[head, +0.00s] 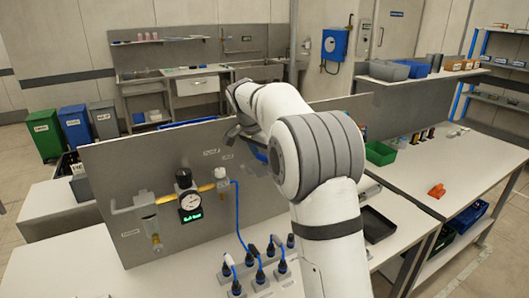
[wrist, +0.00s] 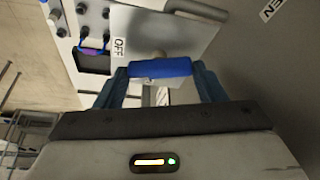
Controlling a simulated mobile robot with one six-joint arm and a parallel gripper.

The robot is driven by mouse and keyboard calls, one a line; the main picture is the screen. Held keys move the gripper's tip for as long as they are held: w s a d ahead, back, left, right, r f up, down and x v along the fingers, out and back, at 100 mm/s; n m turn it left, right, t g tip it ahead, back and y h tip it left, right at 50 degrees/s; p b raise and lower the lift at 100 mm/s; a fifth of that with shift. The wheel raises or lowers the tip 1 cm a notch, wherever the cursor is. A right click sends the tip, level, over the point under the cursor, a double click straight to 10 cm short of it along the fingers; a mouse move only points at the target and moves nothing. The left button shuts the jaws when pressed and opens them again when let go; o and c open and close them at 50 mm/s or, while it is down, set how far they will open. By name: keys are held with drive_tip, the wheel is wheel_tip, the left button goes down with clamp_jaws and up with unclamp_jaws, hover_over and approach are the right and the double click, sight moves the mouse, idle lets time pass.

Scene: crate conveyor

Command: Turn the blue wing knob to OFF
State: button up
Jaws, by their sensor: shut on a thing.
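The blue wing knob (wrist: 160,68) shows in the wrist view as a bar lying across the picture, in front of a grey panel. My gripper (wrist: 160,76) is shut on it, with one finger at each end of the bar. A white OFF label (wrist: 118,46) is just above and left of the knob's left end. Another label (wrist: 270,10), partly cut off and ending in "EN", is at the upper right. In the head view my gripper (head: 254,147) is at the upright grey panel (head: 110,165), and my arm hides most of the knob.
A gauge (head: 191,204) with brass pipework is on the panel, left of my gripper. Blue cables with black plugs (head: 258,273) stand on the bench below. A dark tray (head: 376,224) and a green bin (head: 380,153) are right of my arm.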

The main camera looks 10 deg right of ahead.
drive_tip(key=shift+w+m+g+h, duration=0.1)
drive_tip(key=shift+m+g+h, duration=0.25)
drive_tip(key=shift+m, duration=0.85)
drive_tip(key=shift+p, duration=0.3)
drive_tip(key=o, duration=1)
